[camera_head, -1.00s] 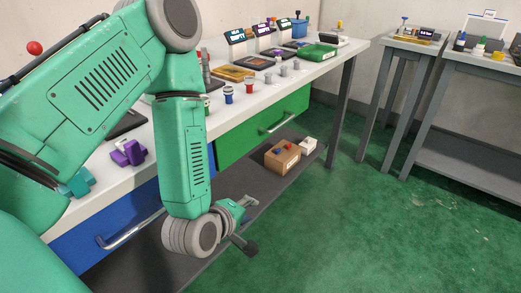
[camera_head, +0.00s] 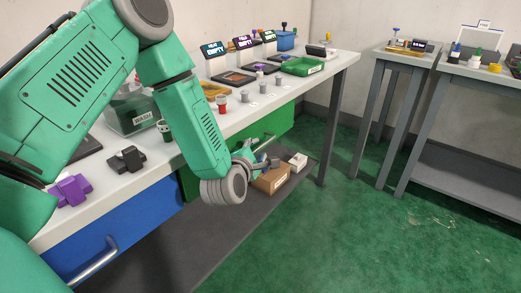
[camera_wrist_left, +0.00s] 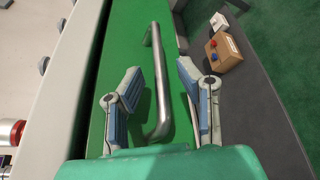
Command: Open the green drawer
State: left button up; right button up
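The green drawer (camera_head: 280,122) is under the long white worktop, and its front looks flush with the bench. In the left wrist view its green front (camera_wrist_left: 122,45) fills the middle, with a metal bar handle (camera_wrist_left: 162,90) running along it. My left gripper (camera_head: 268,150) is in front of this drawer. In the left wrist view my left gripper (camera_wrist_left: 160,72) is open, with one finger on each side of the handle's line. I cannot tell whether the fingers touch the bar. In the head view my arm hides part of the drawer and handle. My right gripper is not in view.
A blue drawer (camera_head: 130,228) with its own handle is left of the green one. A cardboard box (camera_head: 272,180) and a small white box (camera_head: 298,160) sit on the dark lower shelf (camera_head: 215,240). The green floor (camera_head: 350,230) in front is clear.

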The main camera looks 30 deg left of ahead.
pick_arm(q)
jog(key=shift+x, duration=1.35)
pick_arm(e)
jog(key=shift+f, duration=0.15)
pick_arm(q)
grip_shut()
jog(key=shift+d, duration=0.1)
